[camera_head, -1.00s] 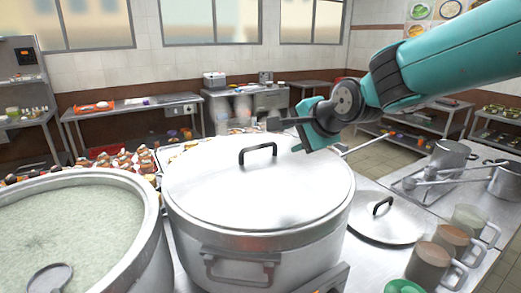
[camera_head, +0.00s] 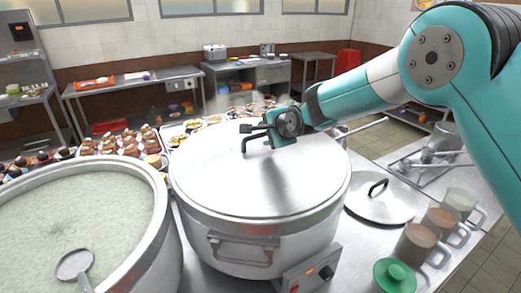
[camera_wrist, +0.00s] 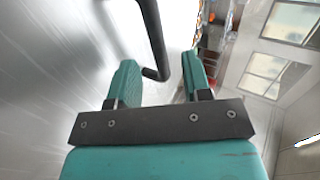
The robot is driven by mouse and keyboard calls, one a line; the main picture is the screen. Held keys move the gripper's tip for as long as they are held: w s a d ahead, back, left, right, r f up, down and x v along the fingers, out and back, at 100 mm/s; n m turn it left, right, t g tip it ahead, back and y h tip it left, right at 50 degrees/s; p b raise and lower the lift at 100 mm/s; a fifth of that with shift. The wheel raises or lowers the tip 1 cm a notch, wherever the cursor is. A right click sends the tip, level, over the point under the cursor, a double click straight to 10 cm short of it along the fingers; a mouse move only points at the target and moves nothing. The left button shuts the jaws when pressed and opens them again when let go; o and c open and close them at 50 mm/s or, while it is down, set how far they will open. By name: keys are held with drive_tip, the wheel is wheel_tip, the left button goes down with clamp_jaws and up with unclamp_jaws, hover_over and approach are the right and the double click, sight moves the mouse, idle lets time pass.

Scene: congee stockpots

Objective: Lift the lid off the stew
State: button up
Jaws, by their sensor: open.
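A large steel pot (camera_head: 225,234) stands in the middle with a flat metal lid (camera_head: 215,175) on it. The lid has a black bar handle (camera_head: 245,144), partly hidden by my gripper (camera_head: 262,133) in the head view. In the wrist view the handle (camera_wrist: 154,40) runs down and its bent end lies between the two teal fingers of my gripper (camera_wrist: 160,76). The fingers are open, with gaps beside the handle. The lid surface (camera_wrist: 55,80) fills the left of the wrist view. The stew inside is hidden.
An open pot of pale congee (camera_head: 85,215) with a ladle (camera_head: 75,266) stands at left. Trays of food (camera_head: 120,143) lie behind.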

sight(262, 133)
drive_tip(key=p+x, duration=0.2)
drive_tip(key=x, duration=0.1)
drive_tip(key=shift+w+a, duration=0.15)
drive_tip(key=shift+w+a+f+p, duration=0.2)
drive_tip(key=shift+w+f+p, duration=0.1)
drive_tip(key=shift+f, duration=0.1)
clamp_jaws()
drive_tip(key=shift+r, duration=0.15)
